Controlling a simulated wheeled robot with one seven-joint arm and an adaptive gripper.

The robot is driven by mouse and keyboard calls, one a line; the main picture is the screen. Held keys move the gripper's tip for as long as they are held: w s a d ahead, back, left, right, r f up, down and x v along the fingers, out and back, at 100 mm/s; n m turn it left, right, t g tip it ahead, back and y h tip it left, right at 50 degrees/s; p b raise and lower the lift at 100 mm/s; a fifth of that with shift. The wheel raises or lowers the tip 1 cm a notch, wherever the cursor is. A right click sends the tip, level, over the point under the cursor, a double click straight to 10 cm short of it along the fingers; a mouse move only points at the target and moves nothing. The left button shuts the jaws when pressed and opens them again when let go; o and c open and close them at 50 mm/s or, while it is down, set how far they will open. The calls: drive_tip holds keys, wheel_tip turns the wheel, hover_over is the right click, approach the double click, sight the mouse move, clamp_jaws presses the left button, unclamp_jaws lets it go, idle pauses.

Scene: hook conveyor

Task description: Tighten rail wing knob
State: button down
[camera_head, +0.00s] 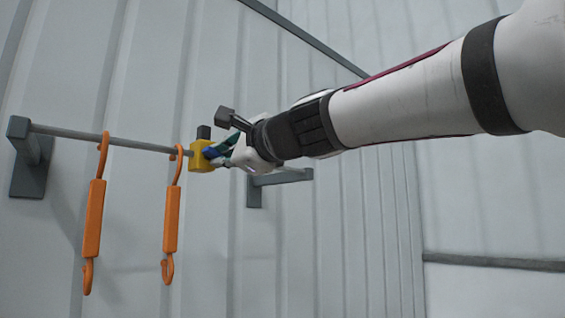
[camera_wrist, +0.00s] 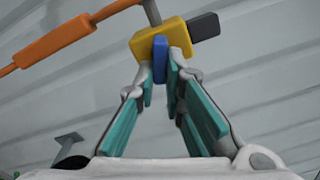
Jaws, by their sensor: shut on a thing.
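The wing knob (camera_wrist: 160,60) is blue and sits on the front of a yellow block (camera_head: 201,157) on the grey rail (camera_head: 110,139). The yellow block (camera_wrist: 143,44) also shows in the wrist view, with a dark piece (camera_wrist: 205,27) at its side. My gripper (camera_head: 222,153) reaches in from the right. In the wrist view its two teal-padded fingers (camera_wrist: 161,80) are shut on the blue knob, one on each side. In the head view the fingers partly hide the knob.
Two orange hooks (camera_head: 93,220) (camera_head: 171,219) hang from the rail, the nearer one just left of the block. The rail's left bracket (camera_head: 28,160) and right bracket (camera_head: 280,178) meet the ribbed grey wall (camera_head: 370,200). The space below the gripper is clear.

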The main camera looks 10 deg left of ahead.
drive_tip(key=shift+f, duration=0.15)
idle(0.3)
drive_tip(key=c, duration=1.7)
unclamp_jaws()
drive_tip(key=v, duration=1.2)
